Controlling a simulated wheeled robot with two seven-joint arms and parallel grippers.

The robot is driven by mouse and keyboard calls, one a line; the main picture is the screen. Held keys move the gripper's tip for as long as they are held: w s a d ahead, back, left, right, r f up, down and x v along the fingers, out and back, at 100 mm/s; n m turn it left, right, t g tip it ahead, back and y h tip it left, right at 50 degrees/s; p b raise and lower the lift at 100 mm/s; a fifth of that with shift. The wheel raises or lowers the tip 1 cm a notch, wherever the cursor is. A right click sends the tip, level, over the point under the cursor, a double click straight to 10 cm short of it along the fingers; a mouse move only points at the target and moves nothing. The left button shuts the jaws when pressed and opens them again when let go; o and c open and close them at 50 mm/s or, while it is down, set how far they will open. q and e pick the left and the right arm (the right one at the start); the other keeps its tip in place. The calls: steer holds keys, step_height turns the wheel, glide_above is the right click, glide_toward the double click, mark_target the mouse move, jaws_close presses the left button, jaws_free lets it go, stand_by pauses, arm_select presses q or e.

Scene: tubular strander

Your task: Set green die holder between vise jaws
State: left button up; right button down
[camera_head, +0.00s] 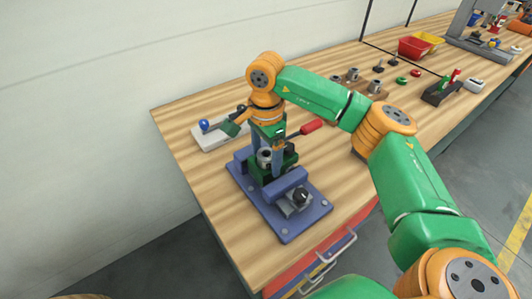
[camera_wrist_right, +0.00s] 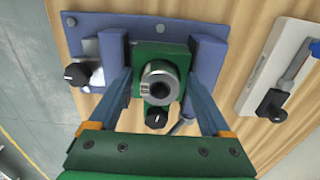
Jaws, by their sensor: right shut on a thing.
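The green die holder (camera_wrist_right: 150,52), a block with a grey metal cylinder (camera_wrist_right: 160,84) on top, is held between the two fingers of my right gripper (camera_wrist_right: 160,82). The blue vise (camera_wrist_right: 80,22) lies below, with one jaw (camera_wrist_right: 112,55) left of the holder and the other jaw (camera_wrist_right: 207,62) right of it. From above, the holder lines up with the gap between the jaws. In the head view the holder (camera_head: 262,172) is low at the vise, partly hidden by my right gripper (camera_head: 268,150). I cannot tell whether it rests on the vise. My left gripper is out of view.
The vise's base plate (camera_head: 290,230) sits near the bench's front edge, with a black knob (camera_head: 301,197). A light box with a blue knob (camera_head: 205,126) stands behind left. A red handle (camera_head: 311,126) sticks out close by. Wooden blocks with metal parts (camera_head: 352,80) lie farther right.

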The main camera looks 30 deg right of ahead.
steer(key=shift+c, duration=1)
jaws_free()
steer(key=shift+o, duration=1)
steer(key=shift+r, duration=0.1)
steer(key=shift+s+a, duration=0.1)
steer(key=shift+s, duration=0.1)
